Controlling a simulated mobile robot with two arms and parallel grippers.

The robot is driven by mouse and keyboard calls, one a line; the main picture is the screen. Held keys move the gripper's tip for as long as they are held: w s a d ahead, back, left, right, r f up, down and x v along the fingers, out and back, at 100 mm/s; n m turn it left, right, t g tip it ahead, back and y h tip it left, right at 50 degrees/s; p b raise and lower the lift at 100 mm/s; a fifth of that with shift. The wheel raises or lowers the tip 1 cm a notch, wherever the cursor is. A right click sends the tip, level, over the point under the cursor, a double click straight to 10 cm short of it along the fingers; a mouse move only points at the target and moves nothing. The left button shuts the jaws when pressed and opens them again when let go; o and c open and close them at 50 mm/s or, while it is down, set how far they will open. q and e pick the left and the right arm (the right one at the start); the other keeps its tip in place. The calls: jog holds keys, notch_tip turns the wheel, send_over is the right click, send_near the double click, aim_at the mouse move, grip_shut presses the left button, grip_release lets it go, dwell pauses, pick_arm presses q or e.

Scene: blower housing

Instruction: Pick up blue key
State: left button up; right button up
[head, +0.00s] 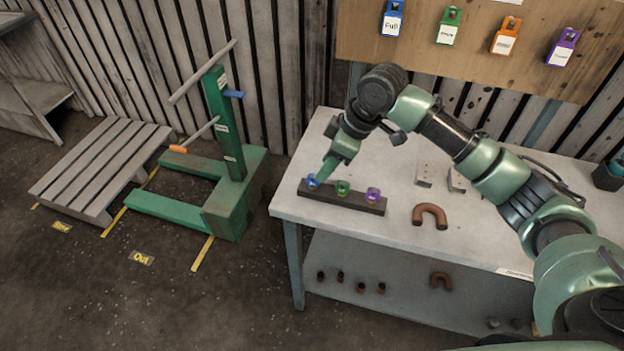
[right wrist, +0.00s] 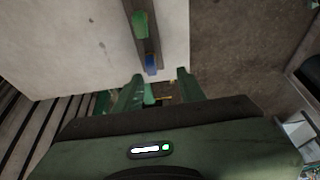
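A dark key holder block (head: 345,200) lies along the front left edge of the table. The blue key (head: 312,181) stands at its left end, with the green key (head: 343,187) in the middle and the purple key (head: 373,195) at the right. My right gripper (head: 325,174) points down right at the blue key and partly overlaps it. In the right wrist view, the two fingers of my right gripper (right wrist: 158,80) are apart, and the blue key (right wrist: 151,64) shows just beyond the fingertips. Whether they touch it cannot be told. My left gripper is not in view.
The table (head: 290,206) also carries a brown U-shaped pipe (head: 430,215) right of the holder. Coloured padlocks, such as the blue padlock (head: 391,20), hang on the back board (head: 350,40). A green pallet jack (head: 230,190) and a wooden pallet (head: 100,170) stand left on the floor.

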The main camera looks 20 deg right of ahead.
aim_at(313, 184)
jog(key=w+f, duration=0.1)
jog(key=w+a+f+p, duration=0.1)
jog(key=f, duration=0.1)
jog(key=w+f+p, duration=0.1)
jog(key=f, duration=0.1)
jog(key=shift+a+f, duration=0.1)
jog(key=shift+a, duration=0.15)
jog(key=shift+w+a+f, duration=0.1)
jog(key=shift+f, duration=0.3)
grip_shut()
